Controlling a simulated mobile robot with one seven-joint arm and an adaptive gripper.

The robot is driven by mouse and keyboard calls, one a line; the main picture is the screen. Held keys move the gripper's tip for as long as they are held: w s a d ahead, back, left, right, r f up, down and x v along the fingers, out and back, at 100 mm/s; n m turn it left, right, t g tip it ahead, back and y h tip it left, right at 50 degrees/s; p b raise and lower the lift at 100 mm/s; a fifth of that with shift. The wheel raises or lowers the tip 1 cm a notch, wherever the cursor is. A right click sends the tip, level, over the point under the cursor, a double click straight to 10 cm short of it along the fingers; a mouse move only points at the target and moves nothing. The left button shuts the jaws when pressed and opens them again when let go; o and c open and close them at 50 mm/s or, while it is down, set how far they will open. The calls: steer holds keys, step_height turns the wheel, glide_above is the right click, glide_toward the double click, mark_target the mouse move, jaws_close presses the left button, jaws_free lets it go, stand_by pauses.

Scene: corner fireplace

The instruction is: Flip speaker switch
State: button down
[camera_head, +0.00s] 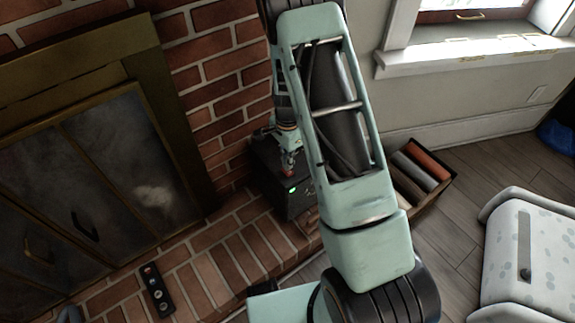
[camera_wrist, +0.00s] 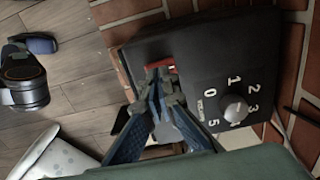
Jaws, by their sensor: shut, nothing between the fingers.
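The speaker (camera_head: 268,180) is a black box on the brick hearth against the brick wall, partly hidden behind my arm. A small green light shows on it in the head view. In the wrist view the speaker (camera_wrist: 205,55) has a round grey knob (camera_wrist: 233,107) with numbers around it. A red switch (camera_wrist: 160,65) sits on the speaker, partly covered by my fingertips. My gripper (camera_wrist: 160,76) is shut and empty, with its tips at the red switch; whether they touch it is unclear. In the head view my gripper (camera_head: 289,171) is at the speaker's top.
A fireplace with closed doors (camera_head: 100,180) is on the left. A remote (camera_head: 156,291) lies on the hearth. A box with rolled items (camera_head: 438,190) stands right of my arm. A white patterned seat (camera_head: 500,255) is at the lower right. Wood floor lies between.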

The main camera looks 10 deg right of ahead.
step_height(320, 180, up, 10)
steer(key=shift+r, duration=0.15)
stand_by(0.6)
